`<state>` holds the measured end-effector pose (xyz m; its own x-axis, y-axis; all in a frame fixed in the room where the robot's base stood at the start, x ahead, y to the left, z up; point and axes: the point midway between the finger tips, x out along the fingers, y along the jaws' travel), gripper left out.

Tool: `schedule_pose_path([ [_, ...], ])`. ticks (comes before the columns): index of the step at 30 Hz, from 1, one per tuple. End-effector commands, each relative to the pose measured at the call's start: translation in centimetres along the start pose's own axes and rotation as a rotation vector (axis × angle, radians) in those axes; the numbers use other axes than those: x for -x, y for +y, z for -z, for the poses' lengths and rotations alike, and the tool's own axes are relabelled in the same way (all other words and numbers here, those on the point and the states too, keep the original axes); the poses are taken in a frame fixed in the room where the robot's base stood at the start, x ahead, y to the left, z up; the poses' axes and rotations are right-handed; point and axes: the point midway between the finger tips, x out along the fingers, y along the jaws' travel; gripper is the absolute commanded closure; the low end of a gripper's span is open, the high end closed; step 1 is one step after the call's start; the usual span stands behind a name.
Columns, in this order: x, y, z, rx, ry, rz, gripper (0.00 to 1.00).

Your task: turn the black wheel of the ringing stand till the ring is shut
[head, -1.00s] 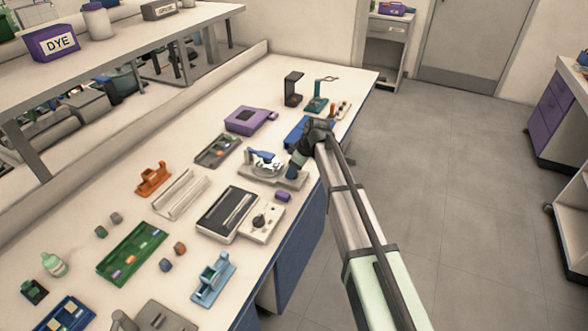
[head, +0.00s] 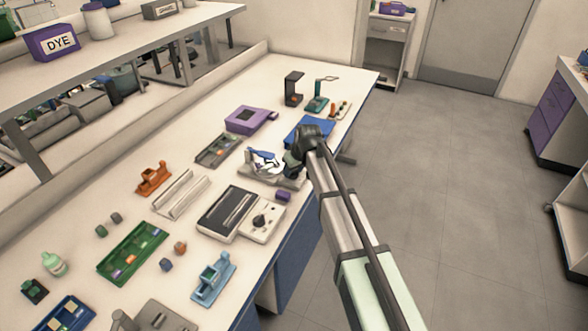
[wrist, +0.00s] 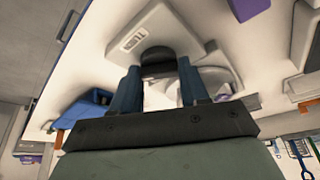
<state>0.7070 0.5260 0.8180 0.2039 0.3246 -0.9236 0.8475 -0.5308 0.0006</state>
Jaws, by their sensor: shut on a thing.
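In the head view my gripper (head: 289,167) reaches the stand's right side and hides the wheel. How far the ring is open cannot be told.
A blue tray (head: 302,130) lies just behind my gripper. A small purple block (head: 283,196) and a pale panel with a knob (head: 262,218) lie in front of the stand. A purple device (head: 246,119) and a grey tray (head: 218,150) are farther left.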

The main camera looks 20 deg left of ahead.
Motion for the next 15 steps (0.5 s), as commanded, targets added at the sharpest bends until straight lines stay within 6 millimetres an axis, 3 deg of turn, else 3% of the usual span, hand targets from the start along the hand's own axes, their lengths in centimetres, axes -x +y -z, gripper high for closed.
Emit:
schedule_pose_path([
  [15,-0.03,-0.34,0.13,-0.45,0.0,-0.188,0.86],
])
